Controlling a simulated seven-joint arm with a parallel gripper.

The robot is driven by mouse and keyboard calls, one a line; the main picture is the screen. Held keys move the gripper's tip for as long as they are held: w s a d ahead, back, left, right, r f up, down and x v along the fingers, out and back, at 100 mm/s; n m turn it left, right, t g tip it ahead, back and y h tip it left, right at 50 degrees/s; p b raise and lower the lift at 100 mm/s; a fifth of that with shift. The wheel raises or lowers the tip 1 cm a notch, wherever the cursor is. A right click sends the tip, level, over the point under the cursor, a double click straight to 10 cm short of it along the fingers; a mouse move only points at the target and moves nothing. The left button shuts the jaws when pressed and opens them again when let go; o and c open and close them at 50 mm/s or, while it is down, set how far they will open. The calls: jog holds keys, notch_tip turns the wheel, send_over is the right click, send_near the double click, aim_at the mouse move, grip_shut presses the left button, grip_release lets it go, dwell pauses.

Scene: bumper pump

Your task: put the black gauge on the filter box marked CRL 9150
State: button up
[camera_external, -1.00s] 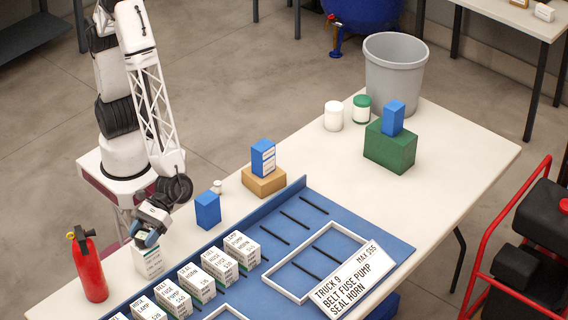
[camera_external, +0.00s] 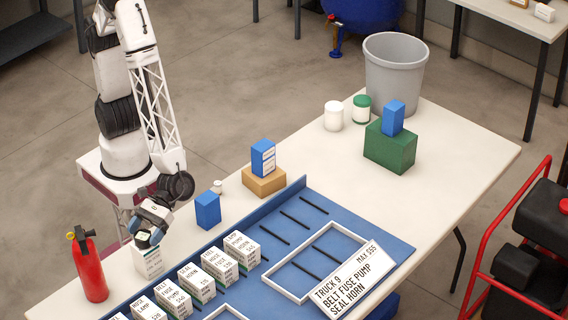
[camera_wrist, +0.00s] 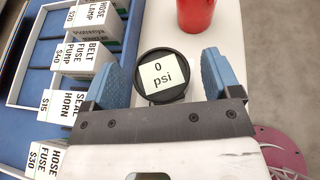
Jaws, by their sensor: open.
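The black gauge (camera_wrist: 162,78) is a round dark disc with a white "0 psi" face. In the wrist view it lies between the two blue fingertips of my open gripper (camera_wrist: 166,80), with gaps on both sides. In the external view my gripper (camera_external: 150,226) is just above a white box with green lettering (camera_external: 149,263). The gauge face (camera_external: 147,237) shows at the top of this box, apparently resting on it. The box's marking is too small to read, so I cannot tell whether it says CRL 9150.
A red extinguisher (camera_external: 89,266) stands to the left. A blue box (camera_external: 208,210) stands just right of my gripper.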

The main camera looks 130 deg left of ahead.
jog(key=v, duration=1.1)
dwell(0.7)
jog(key=s+a+r+m+y, duration=1.3)
jog(key=s+a+r+m, duration=0.7)
jog(key=s, duration=0.1)
jog(key=shift+s, duration=0.3)
